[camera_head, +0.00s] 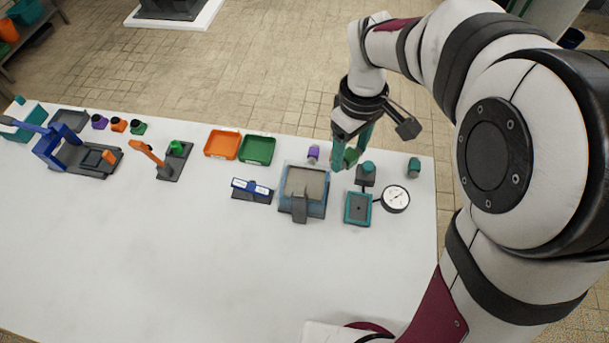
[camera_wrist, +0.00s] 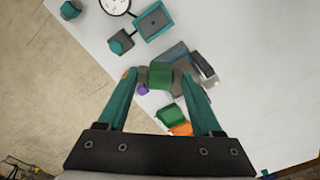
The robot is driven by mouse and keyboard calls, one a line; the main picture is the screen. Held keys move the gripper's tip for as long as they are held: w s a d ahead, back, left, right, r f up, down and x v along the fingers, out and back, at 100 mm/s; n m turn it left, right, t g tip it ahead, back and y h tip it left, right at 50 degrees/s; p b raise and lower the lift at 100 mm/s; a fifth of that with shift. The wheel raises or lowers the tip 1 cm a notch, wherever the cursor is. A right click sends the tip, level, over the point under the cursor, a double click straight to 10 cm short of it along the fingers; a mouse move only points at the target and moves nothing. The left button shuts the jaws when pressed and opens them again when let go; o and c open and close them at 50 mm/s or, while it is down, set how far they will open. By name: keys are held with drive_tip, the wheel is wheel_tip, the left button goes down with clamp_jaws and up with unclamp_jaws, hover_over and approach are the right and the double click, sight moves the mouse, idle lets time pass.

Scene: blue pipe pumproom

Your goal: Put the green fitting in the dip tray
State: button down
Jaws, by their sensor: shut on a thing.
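The green fitting (camera_wrist: 160,76) has grey ends and sits between my fingertips in the wrist view. It also shows in the head view (camera_head: 351,158). My gripper (camera_head: 347,152) is shut on it, above the back part of the white table. A blue-and-grey tray-like box (camera_head: 289,185) with a grey piece at its front looks like the dip tray. It stands to the left of and nearer than my gripper in the head view. In the wrist view the box (camera_wrist: 201,65) is partly hidden behind the fitting and a finger.
A purple fitting (camera_head: 313,153) stands close left of my gripper. A teal-capped block (camera_head: 367,173), a teal plate (camera_head: 358,209), a gauge (camera_head: 396,199) and a teal fitting (camera_head: 414,168) are to the right. Green (camera_head: 257,149) and orange (camera_head: 222,145) trays lie left. The table's front is clear.

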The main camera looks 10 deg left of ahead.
drive_tip(key=s+d+m, duration=0.1)
drive_tip(key=d, duration=0.2)
approach(305, 174)
drive_tip(key=shift+s+d+f, duration=0.2)
drive_tip(key=shift+s+f, duration=0.85)
drive_tip(key=shift+s, duration=0.1)
drive_tip(key=shift+f, duration=1.9)
drive_tip(key=shift+c, duration=0.2)
unclamp_jaws()
drive_tip(key=shift+f, duration=0.15)
